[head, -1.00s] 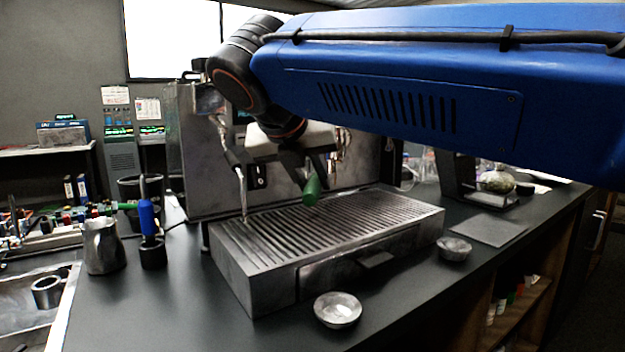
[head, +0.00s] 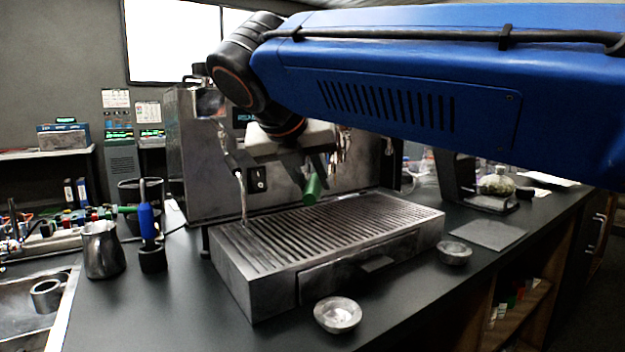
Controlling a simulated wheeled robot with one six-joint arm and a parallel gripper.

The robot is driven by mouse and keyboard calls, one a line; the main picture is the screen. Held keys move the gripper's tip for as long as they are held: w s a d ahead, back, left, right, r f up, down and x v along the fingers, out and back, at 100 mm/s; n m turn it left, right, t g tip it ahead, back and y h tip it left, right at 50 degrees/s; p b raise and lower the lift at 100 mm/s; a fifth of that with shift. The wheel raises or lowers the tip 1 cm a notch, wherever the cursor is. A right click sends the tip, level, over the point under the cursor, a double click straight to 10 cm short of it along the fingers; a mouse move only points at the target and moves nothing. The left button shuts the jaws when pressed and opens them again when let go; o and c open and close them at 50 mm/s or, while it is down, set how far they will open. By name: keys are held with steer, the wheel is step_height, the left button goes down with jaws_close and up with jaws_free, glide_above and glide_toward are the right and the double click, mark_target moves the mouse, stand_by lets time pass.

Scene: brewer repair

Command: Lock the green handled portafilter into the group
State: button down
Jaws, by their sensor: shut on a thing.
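The green handle (head: 312,189) of the portafilter shows in the head view, pointing toward the camera above the drip tray. My gripper (head: 308,172) is shut on the handle, with its dark fingers around it. The portafilter's basket end and the group are hidden behind my gripper and arm, so I cannot tell how they sit together. The espresso machine (head: 205,150) stands behind, with a steel front and a steam wand (head: 242,190) to the left of my gripper.
The slatted drip tray (head: 345,228) lies below my gripper. Small metal bowls (head: 337,314) and (head: 453,253) stand in front and to the right of it. A steel pitcher (head: 102,250) and a blue-handled tool (head: 148,222) stand left. The front counter is mostly clear.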

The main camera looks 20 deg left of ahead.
steer(key=shift+r, duration=0.75)
stand_by(1.6)
steer(key=d+n+y, duration=0.1)
steer(key=n, duration=0.1)
steer(key=w+d+n+y, duration=0.1)
steer(key=d+y, duration=0.1)
steer(key=d+n+y, duration=0.1)
steer(key=d+n, duration=0.1)
steer(key=shift+w+n+g+y, duration=0.3)
steer(key=shift+w+g, duration=0.1)
stand_by(0.6)
